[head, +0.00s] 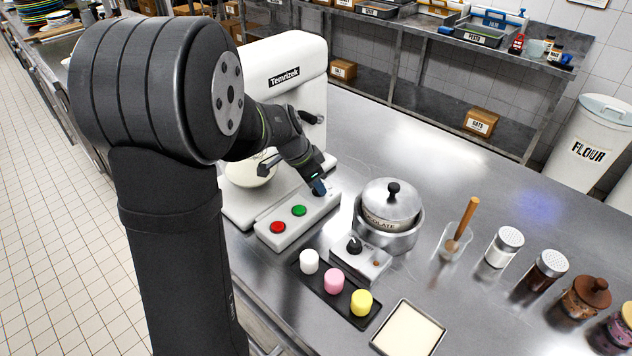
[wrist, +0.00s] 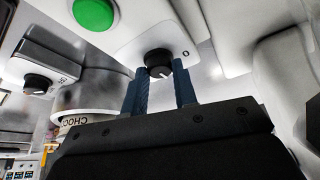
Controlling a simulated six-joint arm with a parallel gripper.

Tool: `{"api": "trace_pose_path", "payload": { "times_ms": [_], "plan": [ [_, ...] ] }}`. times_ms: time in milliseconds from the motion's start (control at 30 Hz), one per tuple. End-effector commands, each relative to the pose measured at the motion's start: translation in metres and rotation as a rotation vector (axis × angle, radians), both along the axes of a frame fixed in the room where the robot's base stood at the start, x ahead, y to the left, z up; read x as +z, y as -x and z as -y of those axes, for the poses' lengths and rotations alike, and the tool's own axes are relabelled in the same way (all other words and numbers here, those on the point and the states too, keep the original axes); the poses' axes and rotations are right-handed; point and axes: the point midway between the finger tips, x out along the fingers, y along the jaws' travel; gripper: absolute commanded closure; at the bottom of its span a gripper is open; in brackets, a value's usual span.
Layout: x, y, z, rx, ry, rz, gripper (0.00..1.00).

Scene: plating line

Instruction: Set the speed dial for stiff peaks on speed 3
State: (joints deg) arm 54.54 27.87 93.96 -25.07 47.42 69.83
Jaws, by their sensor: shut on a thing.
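The white stand mixer (head: 290,60) stands at the back left of the counter. Its control panel (head: 313,212) carries a red button (head: 278,227), a green button (head: 299,210) and the speed dial at its right end. The speed dial (wrist: 158,62) is a black round knob with a white pointer mark, seen in the wrist view. A "0" is printed beside it; other numbers cannot be read. My gripper (wrist: 160,72) has its two blue fingers on either side of the dial, shut on it. In the head view my gripper (head: 318,186) hides the dial.
A small warmer (head: 373,262) with its own black knob stands in front of the chocolate pot (head: 389,208). A dark tray (head: 313,283) holds white, pink and yellow pieces. The mixer bowl (head: 250,172) is left of my gripper. Shakers and jars line the right.

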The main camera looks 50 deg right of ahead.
Motion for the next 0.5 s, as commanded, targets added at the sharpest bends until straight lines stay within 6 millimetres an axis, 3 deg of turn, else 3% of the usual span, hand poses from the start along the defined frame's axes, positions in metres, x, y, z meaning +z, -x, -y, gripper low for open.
{"api": "trace_pose_path", "payload": {
  "times_ms": [167, 200, 267, 500],
  "plan": [
    [-0.0014, 0.0, -0.0012, 0.0, -0.004, -0.001, 0.97],
    [-0.0014, 0.0, -0.0012, 0.0, -0.004, -0.001, 0.66],
    [-0.0012, 0.0, -0.0012, 0.001, -0.003, 0.0, 0.54],
    [-0.0007, -0.0001, -0.0006, 0.001, -0.002, 0.0, 0.53]
  ]
}}
